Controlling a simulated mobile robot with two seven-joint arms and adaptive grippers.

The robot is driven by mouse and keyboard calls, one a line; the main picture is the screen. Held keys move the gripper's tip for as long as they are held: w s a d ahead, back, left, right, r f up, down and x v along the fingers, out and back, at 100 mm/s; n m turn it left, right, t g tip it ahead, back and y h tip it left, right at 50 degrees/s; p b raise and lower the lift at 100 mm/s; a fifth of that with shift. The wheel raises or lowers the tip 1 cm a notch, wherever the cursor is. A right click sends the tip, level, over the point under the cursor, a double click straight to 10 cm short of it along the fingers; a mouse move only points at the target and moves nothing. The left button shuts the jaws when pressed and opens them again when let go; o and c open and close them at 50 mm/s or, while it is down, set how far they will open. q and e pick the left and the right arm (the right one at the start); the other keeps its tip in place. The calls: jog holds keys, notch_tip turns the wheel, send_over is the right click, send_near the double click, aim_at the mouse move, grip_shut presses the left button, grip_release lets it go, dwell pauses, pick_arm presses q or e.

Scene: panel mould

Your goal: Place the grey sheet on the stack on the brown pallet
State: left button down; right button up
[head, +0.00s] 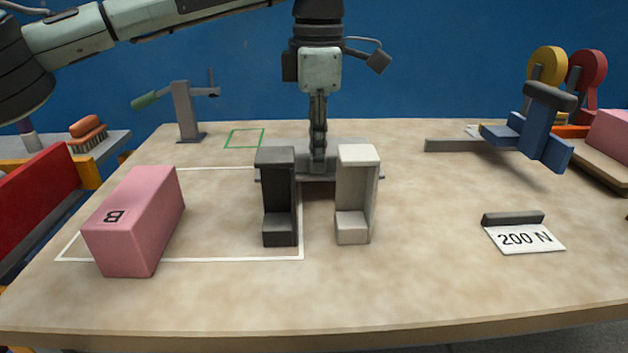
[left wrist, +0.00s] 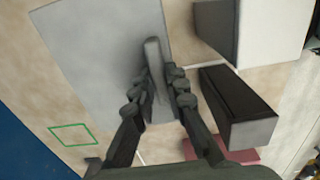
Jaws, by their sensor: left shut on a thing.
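The grey sheet (head: 315,177) is behind the dark and white brackets in the head view, which partly hide it. In the left wrist view the grey sheet (left wrist: 95,60) shows as a flat plate with a raised grey grip (left wrist: 154,65). My left gripper (head: 318,150) points down over the sheet; in the left wrist view its fingers (left wrist: 162,88) are closed on the grip. I cannot tell whether the sheet touches the table. The brown pallet (head: 592,172) is at the right edge, with a pink block (head: 611,133) on it. My right gripper is not in view.
The dark bracket (head: 279,195) and white bracket (head: 356,195) stand in front of the sheet. A pink block marked B (head: 137,222) is at the left. A blue clamp (head: 530,132) stands before the pallet. A 200 N card (head: 525,238) lies at the right front.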

aim_at(317, 178)
pick_arm(q)
jog(key=shift+f, duration=2.25)
jog(key=shift+f, duration=0.15)
jog(key=c, duration=1.5)
grip_release()
jog(key=shift+c, duration=0.2)
